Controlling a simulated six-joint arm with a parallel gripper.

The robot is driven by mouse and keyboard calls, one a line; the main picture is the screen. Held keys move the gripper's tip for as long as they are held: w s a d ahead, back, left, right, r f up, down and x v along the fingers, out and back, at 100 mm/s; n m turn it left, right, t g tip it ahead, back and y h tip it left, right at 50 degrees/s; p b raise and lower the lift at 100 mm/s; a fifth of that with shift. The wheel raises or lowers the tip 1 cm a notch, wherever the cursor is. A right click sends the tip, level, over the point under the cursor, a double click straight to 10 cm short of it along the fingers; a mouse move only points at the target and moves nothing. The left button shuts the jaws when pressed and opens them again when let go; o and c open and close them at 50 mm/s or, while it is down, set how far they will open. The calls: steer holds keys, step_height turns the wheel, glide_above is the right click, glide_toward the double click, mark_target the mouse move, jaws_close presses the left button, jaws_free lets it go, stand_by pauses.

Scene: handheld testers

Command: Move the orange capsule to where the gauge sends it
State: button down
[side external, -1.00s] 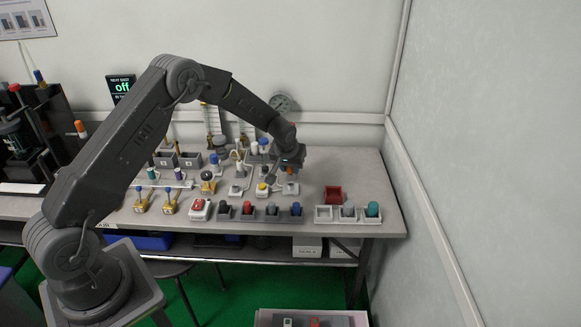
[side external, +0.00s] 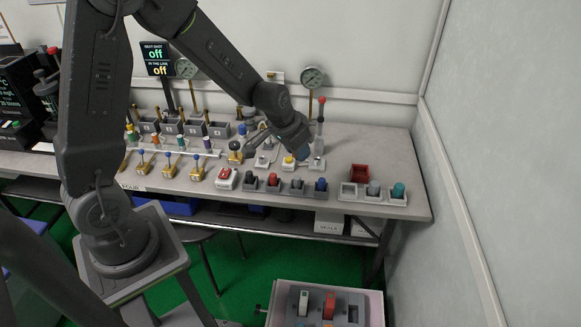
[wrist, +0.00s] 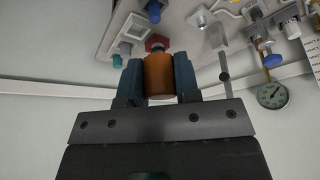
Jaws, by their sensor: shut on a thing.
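My gripper (wrist: 158,82) is shut on the orange capsule (wrist: 159,76), which sits upright between its two blue fingers in the wrist view. In the side view my gripper (side external: 303,152) is above the right part of the bench, left of the red bin; the capsule cannot be made out there. A round gauge (side external: 312,77) on a brass stem stands behind my gripper and also shows in the wrist view (wrist: 272,95). A second gauge (side external: 186,68) stands farther left. Their needle readings are too small to tell.
A red-topped lever (side external: 320,115) rises close to my gripper. The bench's right end is clear.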

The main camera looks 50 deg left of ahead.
steer(key=s+a+f+n+y, duration=0.1)
steer(key=s+a+f+n, duration=0.1)
steer(key=a, duration=0.8)
steer(key=s+a+f+n, duration=0.2)
steer(key=a, duration=0.7)
steer(key=s+a+f+n+y, duration=0.1)
steer(key=s+a+n, duration=0.1)
steer(key=a, duration=0.8)
steer(key=shift+g, duration=0.4)
steer(key=w+d+f, duration=0.2)
steer(key=w, duration=0.1)
steer(key=w+d+f, duration=0.2)
steer(key=w, duration=0.1)
steer(key=w+d+f, duration=0.2)
steer(key=w+f, duration=0.1)
steer(key=shift+w+d, duration=0.1)
steer(key=shift+w, duration=0.25)
steer(key=shift+f, duration=1.95)
steer(key=shift+f, duration=0.1)
steer(key=c, duration=1.1)
jaws_free()
